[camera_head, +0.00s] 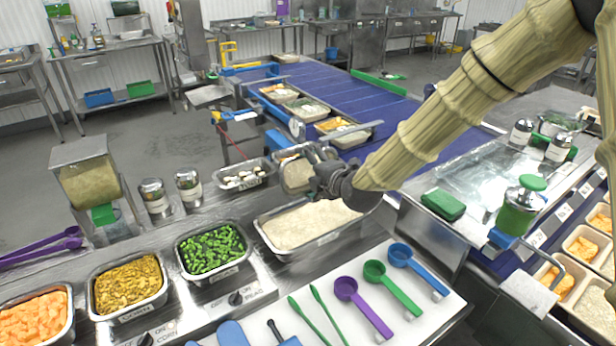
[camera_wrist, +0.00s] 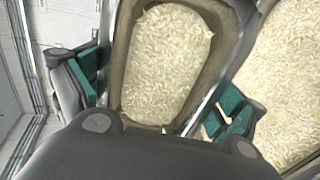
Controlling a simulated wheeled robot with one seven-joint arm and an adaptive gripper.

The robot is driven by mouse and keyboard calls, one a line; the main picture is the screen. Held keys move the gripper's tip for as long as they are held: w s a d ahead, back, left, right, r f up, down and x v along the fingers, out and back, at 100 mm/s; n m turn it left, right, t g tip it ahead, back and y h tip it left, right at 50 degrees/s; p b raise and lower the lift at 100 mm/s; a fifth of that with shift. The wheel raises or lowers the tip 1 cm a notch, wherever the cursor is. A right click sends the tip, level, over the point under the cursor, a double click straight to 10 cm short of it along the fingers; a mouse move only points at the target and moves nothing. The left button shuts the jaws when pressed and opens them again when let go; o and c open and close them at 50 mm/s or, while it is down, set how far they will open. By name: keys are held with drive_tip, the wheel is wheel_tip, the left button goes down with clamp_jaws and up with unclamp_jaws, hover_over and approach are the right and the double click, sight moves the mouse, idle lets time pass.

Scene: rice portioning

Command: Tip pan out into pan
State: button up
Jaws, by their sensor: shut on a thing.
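My gripper (camera_head: 316,174) is shut on a small pan of rice (camera_head: 297,176), held above the counter at the back edge of the large rice pan. In the wrist view the small pan (camera_wrist: 118,72) lies between the two green-padded fingers and still holds plenty of pale rice. The large steel pan (camera_head: 292,254) sits in the counter, filled with rice, in front of and below the held pan. Its rice (camera_wrist: 285,85) also shows at the right of the wrist view. The held pan's exact tilt is hard to tell, and the gripper hides part of it.
A pan of white pieces (camera_head: 243,186) stands just left of the held pan. Pans of green vegetables (camera_head: 250,262) and corn (camera_head: 95,312) lie further left. Colored scoops (camera_head: 365,310) lie on a white board in front. A blue conveyor (camera_head: 335,88) with filled trays runs behind.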

drive_tip(key=shift+s+d+r+t+y+b, duration=0.2)
drive_tip(key=shift+t+y+b, duration=0.4)
drive_tip(key=shift+b, duration=1.7)
drive_tip(key=shift+s+d+r+t+y+b, duration=0.1)
drive_tip(key=shift+s+t+y+b, duration=0.2)
drive_tip(key=shift+t+b, duration=1.3)
drive_tip(key=shift+s+r+g+b, duration=0.15)
drive_tip(key=shift+g+b, duration=0.25)
drive_tip(key=shift+b, duration=1.25)
drive_tip(key=r+p, duration=0.1)
drive_tip(key=p, duration=0.1)
drive_tip(key=shift+g+p, duration=0.3)
drive_tip(key=g+p, duration=0.1)
drive_tip(key=p, duration=0.2)
drive_tip(key=g+h+p, duration=0.1)
drive_tip(key=p, duration=0.3)
drive_tip(key=shift+r+h, duration=0.3)
drive_tip(key=shift+r, duration=0.1)
drive_tip(key=g+h+p, duration=0.1)
drive_tip(key=g+p, duration=0.1)
drive_tip(key=p, duration=0.3)
drive_tip(key=r+g+h+p, duration=0.1)
drive_tip(key=g+p, duration=0.1)
drive_tip(key=p, duration=0.4)
drive_tip(key=shift+r, duration=0.2)
